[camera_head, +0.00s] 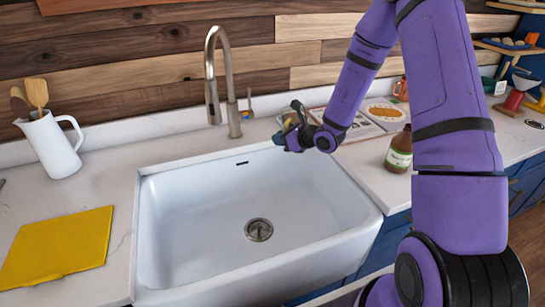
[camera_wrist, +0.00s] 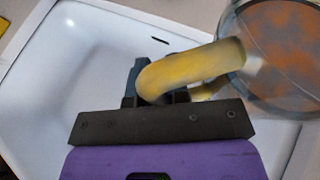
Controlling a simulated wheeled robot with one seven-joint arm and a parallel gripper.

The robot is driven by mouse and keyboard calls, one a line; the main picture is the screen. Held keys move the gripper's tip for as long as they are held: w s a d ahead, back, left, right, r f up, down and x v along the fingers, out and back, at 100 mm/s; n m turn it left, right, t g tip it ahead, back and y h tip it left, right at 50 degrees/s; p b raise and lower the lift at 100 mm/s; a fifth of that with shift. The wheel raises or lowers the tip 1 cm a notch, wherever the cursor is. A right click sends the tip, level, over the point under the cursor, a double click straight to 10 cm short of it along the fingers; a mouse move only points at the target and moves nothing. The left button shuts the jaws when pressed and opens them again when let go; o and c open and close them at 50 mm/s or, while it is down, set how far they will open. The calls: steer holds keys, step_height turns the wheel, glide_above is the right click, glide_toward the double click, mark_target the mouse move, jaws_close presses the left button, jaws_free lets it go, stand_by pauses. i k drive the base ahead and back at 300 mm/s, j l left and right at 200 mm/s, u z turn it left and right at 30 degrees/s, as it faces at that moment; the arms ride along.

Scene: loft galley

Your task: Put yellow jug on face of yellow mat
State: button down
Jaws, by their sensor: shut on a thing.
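My gripper (camera_head: 296,132) is over the back right of the white sink. In the wrist view, my gripper (camera_wrist: 155,85) is shut on the yellow handle of the yellow jug (camera_wrist: 195,66). The jug's round body is at the upper right, cut off by the frame, with a grey, glassy rim and a brown-orange inside. In the head view, the jug is mostly hidden by my gripper. The yellow mat (camera_head: 58,246) lies flat and bare on the counter left of the sink. A sliver of yellow shows at the wrist view's upper left corner.
The sink (camera_head: 215,225) is empty and lies between my gripper and the mat. A tall faucet (camera_head: 222,75) stands behind it. A white pitcher with wooden utensils (camera_head: 50,143) stands behind the mat. A brown bottle (camera_head: 399,150) stands on the right counter by my arm.

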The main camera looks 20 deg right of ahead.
mark_target(56, 251)
steer(key=k+j+u, duration=0.25)
steer(key=j, duration=0.3)
steer(key=j+u, duration=0.2)
steer(key=j, duration=0.55)
steer(key=i+j+u, duration=0.15)
steer(key=j, duration=0.6)
